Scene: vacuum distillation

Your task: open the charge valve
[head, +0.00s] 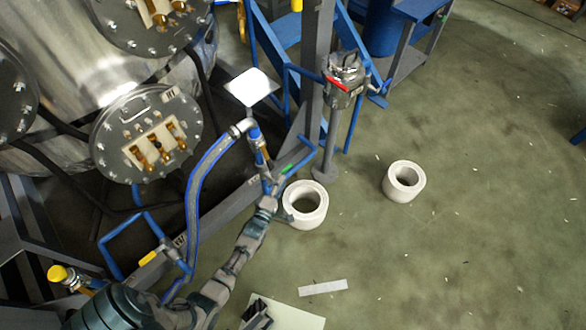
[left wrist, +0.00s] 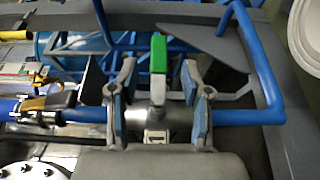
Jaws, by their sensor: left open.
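The valve with a green handle (left wrist: 158,55) sits on a horizontal blue pipe (left wrist: 245,112) in the left wrist view. The handle points up the picture, across the pipe. My left gripper (left wrist: 158,100) is open, with one blue-padded finger on each side of the grey valve body and handle. There are gaps between the fingers and the handle; whether a finger touches the pipe I cannot tell. In the head view the green handle (head: 288,170) shows small beside my left gripper (head: 268,188). My right gripper is not identifiable in either view.
A blue hose (head: 195,190) and the steel vessel (head: 80,70) are left of my arm.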

